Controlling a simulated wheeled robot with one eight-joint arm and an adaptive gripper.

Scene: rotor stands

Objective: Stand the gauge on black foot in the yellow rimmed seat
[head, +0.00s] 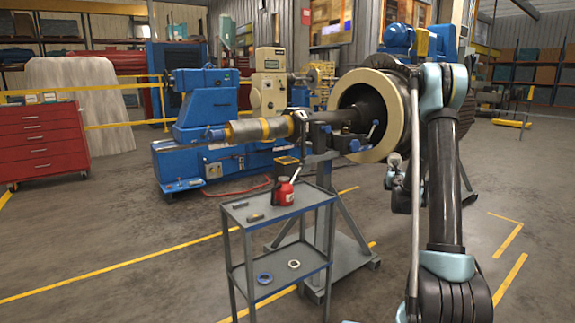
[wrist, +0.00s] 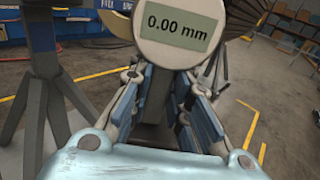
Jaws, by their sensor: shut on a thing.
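The gauge (wrist: 180,28) shows at the top of the wrist view as a round pale head with a green display reading 0.00 mm. My gripper (wrist: 160,88) is shut on the gauge, its blue-padded fingers on both sides of a dark grey stem below the head. The black foot cannot be made out. In the head view a small dark plate with a yellow rim (head: 287,160), which looks like the yellow rimmed seat, sits below the shaft at the rotor stand. It appears empty. My arm fills the right of that view, and the gripper and gauge are not clear there.
The rotor shaft (head: 262,129) and a large cream ring (head: 399,115) sit close to the seat. A grey cart (head: 275,217) holds a red bottle (head: 283,192) and small parts in front. A red drawer cabinet (head: 42,143) stands left. Open floor lies between.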

